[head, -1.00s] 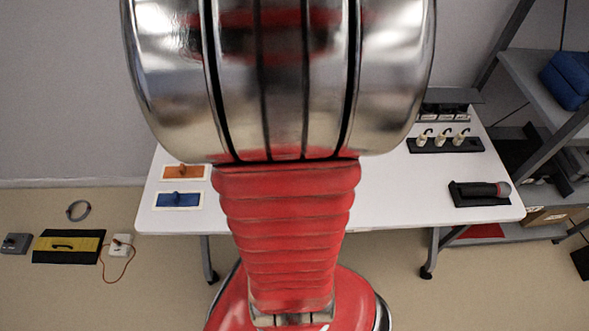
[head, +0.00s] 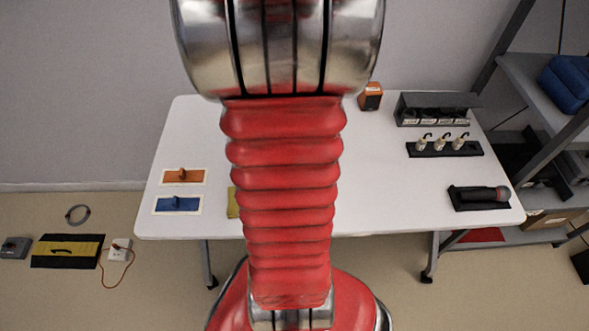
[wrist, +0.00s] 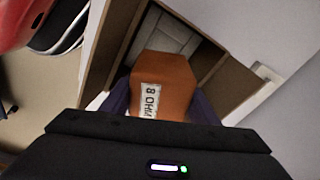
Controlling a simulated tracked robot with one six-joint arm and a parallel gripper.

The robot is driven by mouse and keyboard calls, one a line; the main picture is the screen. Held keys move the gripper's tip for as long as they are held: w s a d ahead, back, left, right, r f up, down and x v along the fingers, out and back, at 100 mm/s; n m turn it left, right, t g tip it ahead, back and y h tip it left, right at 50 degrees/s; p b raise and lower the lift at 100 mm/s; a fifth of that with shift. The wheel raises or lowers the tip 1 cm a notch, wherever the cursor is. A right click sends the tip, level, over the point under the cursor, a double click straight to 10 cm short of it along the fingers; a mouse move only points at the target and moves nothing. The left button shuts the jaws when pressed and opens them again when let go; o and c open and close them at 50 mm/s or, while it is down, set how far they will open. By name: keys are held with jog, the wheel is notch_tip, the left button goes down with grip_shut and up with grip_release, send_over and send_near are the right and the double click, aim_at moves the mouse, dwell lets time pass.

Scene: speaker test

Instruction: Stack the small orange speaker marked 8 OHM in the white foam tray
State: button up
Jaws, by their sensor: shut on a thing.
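The small orange speaker (wrist: 165,85) shows in the wrist view with its white label reading 8 OHM (wrist: 149,99). My gripper (wrist: 160,106) is shut on it, with a dark purple finger on each side. Behind the speaker is a brown-walled box (wrist: 108,58) with a divider and a pale grey panel (wrist: 168,32) inside one compartment. I cannot tell whether the speaker touches the box. In the head view my arm hides my gripper and the held speaker. I cannot identify the white foam tray for certain in either view.
In the head view, an orange and black box (head: 371,97) stands at the back of the white table (head: 375,190). Right of it are a grey compartment box (head: 437,111), a black rack (head: 445,150) and a black holder (head: 480,197). Orange (head: 183,176) and blue (head: 178,204) panels lie left.

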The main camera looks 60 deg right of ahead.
jog(key=shift+f, duration=2.9)
jog(key=shift+f, duration=0.1)
jog(key=shift+f, duration=1.8)
jog(key=shift+f, duration=0.3)
jog(key=o, duration=1.7)
jog(key=shift+c, duration=0.2)
jog(key=shift+r, duration=0.1)
jog(key=r, duration=0.8)
jog(key=w+a+r, duration=0.1)
jog(key=r, duration=0.3)
jog(key=shift+r, duration=0.2)
